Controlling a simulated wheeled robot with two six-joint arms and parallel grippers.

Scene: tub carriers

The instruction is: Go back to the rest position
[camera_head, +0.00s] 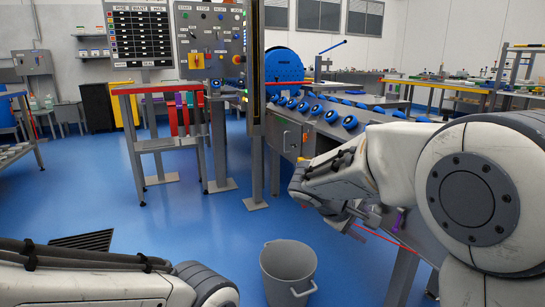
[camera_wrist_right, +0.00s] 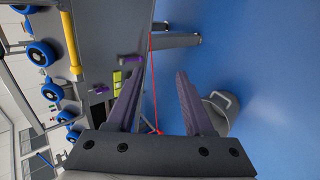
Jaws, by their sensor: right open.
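My right arm reaches in from the right in the head view. Its gripper (camera_head: 352,222) hangs beside the grey workbench, above the floor and to the right of a grey bucket. In the right wrist view the two fingers of the right gripper (camera_wrist_right: 158,92) stand apart with nothing between them. Part of my left arm lies low at the bottom left of the head view; its gripper is out of the picture.
The grey bucket (camera_head: 287,272) stands on the blue floor, also seen in the wrist view (camera_wrist_right: 222,112). A conveyor with blue wheels (camera_head: 330,116) runs behind my right arm. A red-topped stand (camera_head: 160,88) is at left. Open floor (camera_head: 200,225) lies between.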

